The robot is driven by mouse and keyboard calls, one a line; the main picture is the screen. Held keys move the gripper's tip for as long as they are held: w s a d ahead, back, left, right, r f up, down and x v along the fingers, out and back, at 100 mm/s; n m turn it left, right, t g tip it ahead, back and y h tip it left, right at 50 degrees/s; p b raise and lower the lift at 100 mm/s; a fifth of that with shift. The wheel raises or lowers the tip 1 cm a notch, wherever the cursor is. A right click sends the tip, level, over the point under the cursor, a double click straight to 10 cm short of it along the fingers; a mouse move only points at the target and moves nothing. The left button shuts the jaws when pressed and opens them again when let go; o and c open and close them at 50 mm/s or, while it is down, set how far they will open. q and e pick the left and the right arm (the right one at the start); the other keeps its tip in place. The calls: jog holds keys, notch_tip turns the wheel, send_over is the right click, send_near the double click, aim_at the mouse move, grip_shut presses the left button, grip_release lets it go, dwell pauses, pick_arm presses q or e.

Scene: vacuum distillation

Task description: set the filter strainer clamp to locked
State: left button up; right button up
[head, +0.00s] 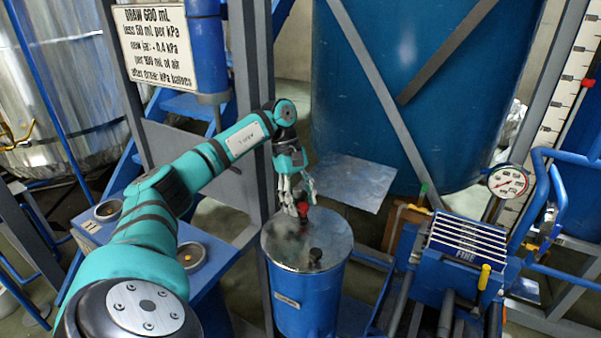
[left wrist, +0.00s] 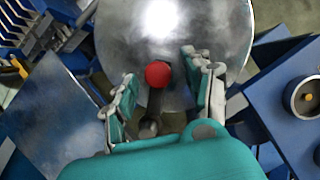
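A blue cylindrical vessel (head: 303,298) with a round shiny metal lid (head: 330,235) stands in the middle of the head view. A red ball knob (head: 303,208) rises from the lid; it also shows in the left wrist view (left wrist: 158,73), with a dark lever below it. My left gripper (head: 298,192) hangs over the lid at the red knob. Its fingers are apart, one on each side of the knob, and I cannot tell whether they touch it. My right gripper is out of view.
A blue filter box marked FINE (head: 465,240) with a yellow handle stands to the right. A pressure gauge (head: 508,181) is behind it. A blue bench with round recesses (head: 215,270) lies left of the vessel. A large blue tank (head: 400,100) fills the back.

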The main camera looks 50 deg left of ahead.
aim_at(301, 204)
pick_arm(q)
jog(key=shift+w+r, duration=0.1)
jog(key=shift+r, duration=0.35)
notch_tip(301, 204, up, 9)
jog(key=shift+r, duration=0.1)
dwell(0.5)
